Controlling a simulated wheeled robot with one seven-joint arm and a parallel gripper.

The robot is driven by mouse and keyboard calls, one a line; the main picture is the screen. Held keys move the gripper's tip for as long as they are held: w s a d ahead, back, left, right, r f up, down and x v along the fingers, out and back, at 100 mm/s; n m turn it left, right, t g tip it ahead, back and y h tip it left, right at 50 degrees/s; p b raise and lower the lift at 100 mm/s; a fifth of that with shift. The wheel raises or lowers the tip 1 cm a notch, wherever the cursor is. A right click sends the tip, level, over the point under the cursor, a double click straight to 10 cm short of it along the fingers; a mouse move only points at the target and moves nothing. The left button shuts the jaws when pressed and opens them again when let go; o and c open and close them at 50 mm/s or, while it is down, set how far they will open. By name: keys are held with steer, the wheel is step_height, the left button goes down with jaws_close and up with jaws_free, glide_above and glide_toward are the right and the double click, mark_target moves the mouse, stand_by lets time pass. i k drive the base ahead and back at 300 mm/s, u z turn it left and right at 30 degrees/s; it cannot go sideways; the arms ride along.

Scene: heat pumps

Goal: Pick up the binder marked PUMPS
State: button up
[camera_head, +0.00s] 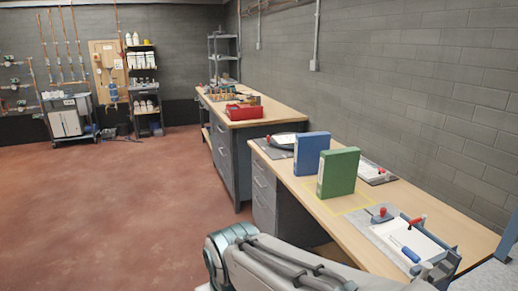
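Two binders stand upright side by side on the near wooden bench (285,178). One is a blue binder (311,155), and the other is a green binder (338,174) just in front of it and to the right. Each has a small round mark low on its spine. No lettering can be read on either, so I cannot tell which is marked PUMPS. My arm crosses the bottom of the view, in front of the bench and below the binders. I cannot make out my gripper.
A tray with white paper and tools (404,240) lies at the bench's near end. A clipboard (375,172) lies right of the binders by the wall, and a dark round item (284,141) behind them. A red box (244,112) sits on the farther bench. The floor at left is clear.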

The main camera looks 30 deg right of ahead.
mark_target(309, 147)
steer(key=u, duration=0.05)
steer(key=i, duration=1.6)
steer(key=z, duration=0.75)
steer(key=i, duration=1.2)
steer(key=z, duration=1.55)
steer(key=i, duration=0.6)
steer(key=z, duration=0.45)
